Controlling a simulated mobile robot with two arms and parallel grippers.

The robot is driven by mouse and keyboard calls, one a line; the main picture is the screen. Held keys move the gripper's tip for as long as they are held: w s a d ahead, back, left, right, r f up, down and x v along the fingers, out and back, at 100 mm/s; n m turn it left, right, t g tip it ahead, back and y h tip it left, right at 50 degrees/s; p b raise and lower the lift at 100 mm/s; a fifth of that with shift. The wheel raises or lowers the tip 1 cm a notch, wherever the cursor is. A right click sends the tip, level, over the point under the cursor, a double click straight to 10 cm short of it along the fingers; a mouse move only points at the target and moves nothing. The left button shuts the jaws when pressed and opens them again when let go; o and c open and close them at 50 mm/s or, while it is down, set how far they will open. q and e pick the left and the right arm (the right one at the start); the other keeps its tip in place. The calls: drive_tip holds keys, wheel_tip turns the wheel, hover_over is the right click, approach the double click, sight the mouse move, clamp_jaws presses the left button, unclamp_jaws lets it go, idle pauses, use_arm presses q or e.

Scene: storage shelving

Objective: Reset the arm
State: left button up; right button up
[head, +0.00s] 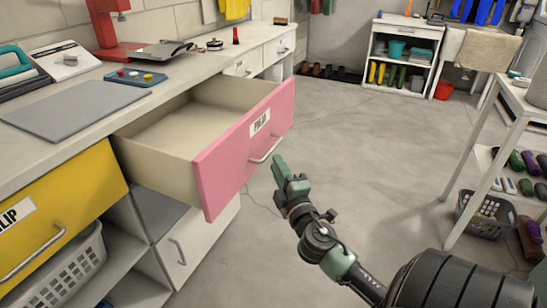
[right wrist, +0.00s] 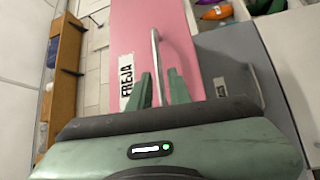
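My right gripper (head: 278,168) is in front of the pink drawer (head: 225,165), close to its metal handle (head: 265,150). In the right wrist view its two green fingers (right wrist: 160,88) stand apart, with the handle (right wrist: 156,60) lying between them in the picture. I see no clear contact with the handle. My left gripper is not in view.
A yellow drawer (head: 60,215) is left of the pink one, above a grey basket (head: 70,270). The worktop holds a grey mat (head: 75,108) and a blue tray (head: 135,78). A white rack (head: 515,100) stands at right, with a dark basket (head: 487,215) below. The middle floor is clear.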

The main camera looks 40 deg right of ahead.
drive_tip(key=shift+s+a, duration=0.15)
drive_tip(key=shift+s, duration=0.35)
